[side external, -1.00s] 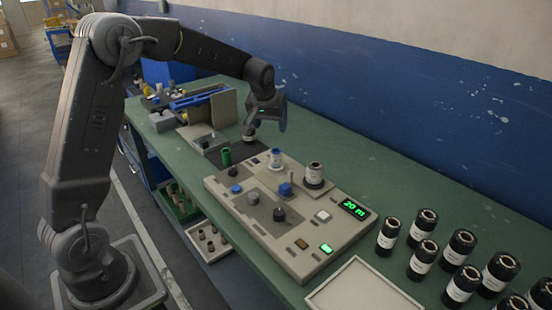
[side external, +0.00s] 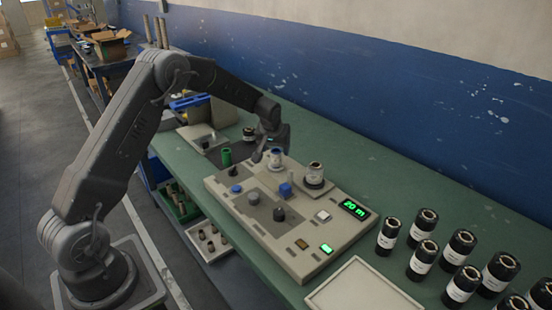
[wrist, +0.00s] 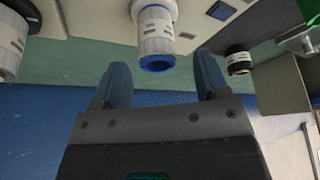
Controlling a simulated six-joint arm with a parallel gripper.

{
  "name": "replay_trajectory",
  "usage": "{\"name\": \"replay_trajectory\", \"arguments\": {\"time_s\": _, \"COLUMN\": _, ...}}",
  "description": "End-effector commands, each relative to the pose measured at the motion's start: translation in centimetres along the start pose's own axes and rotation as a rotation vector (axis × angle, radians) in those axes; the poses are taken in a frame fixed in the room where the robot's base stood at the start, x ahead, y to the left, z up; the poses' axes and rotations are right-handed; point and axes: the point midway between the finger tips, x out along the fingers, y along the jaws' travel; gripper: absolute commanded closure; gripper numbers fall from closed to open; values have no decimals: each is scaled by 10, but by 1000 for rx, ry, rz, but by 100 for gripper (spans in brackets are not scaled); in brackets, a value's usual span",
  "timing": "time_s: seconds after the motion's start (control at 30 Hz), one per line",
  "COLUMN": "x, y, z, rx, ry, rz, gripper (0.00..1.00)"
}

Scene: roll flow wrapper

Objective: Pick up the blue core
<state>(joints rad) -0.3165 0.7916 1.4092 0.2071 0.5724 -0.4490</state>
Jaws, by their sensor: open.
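The blue core (side external: 276,158) stands upright on the beige panel, with a white band around it and a blue end. In the wrist view the core (wrist: 156,40) shows its blue ring end, just ahead of the gap between the fingers. My gripper (side external: 269,149) is close behind and above the core in the side view. In the wrist view my gripper (wrist: 162,68) is open, with one blue-grey finger on each side and nothing held. Whether a finger touches the core cannot be told.
A white-labelled roll (side external: 315,174) stands close to the right of the core. A green cylinder (side external: 226,157) stands to its left, and a black roll (side external: 249,134) behind. Knobs (side external: 279,214) and a display (side external: 353,208) are on the panel. Several black rolls (side external: 422,258) stand right.

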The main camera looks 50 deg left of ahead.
Motion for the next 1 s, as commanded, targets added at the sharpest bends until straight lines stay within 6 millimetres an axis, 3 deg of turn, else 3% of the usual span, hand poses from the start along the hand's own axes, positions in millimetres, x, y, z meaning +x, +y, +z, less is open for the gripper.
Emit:
{"name": "replay_trajectory", "arguments": {"time_s": 0.2, "x": 31, "y": 1, "z": 1, "rx": 0, "ry": -2, "rz": 0, "gripper": 32}}
{"name": "replay_trajectory", "arguments": {"time_s": 0.5, "x": 36, "y": 1, "z": 0, "rx": 1, "ry": -1, "rz": 1, "gripper": 32}}
{"name": "replay_trajectory", "arguments": {"time_s": 1.0, "x": 36, "y": 2, "z": 1, "rx": 1, "ry": -1, "rz": 1, "gripper": 79}}
